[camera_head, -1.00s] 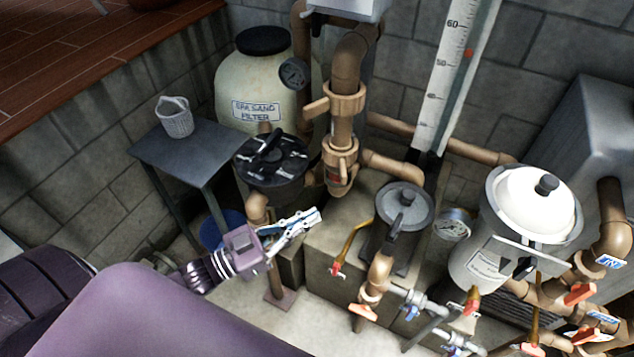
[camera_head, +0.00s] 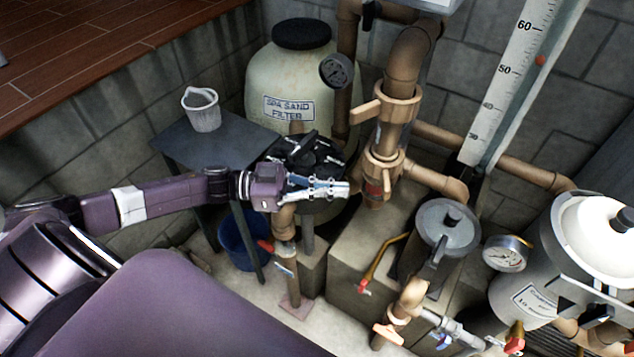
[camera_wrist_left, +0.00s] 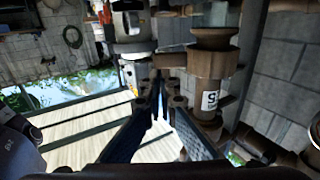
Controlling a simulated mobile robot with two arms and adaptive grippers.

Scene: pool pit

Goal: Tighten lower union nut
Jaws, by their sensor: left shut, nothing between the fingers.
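The brown vertical pipe in the middle of the head view carries two union nuts. The upper one (camera_head: 397,106) has a lug sticking out to the left. The lower union nut (camera_head: 384,164) sits below it, just above a pipe elbow. My left gripper (camera_head: 346,188) is shut and empty, its fingers pointing right towards the pipe, a little left of and below the lower nut in the picture. Contact cannot be told. In the left wrist view the closed fingers (camera_wrist_left: 157,88) point towards brown fittings; a wide brown collar (camera_wrist_left: 212,60) stands right of their tips. My right gripper is out of view.
A black multiport valve lid (camera_head: 305,150) lies behind my left gripper, by the spa sand filter (camera_head: 290,80). A pump strainer lid (camera_head: 447,225) is right of the pipe. A grey table (camera_head: 180,150) holds a white basket (camera_head: 202,108). A red-tipped valve handle (camera_head: 385,258) projects below.

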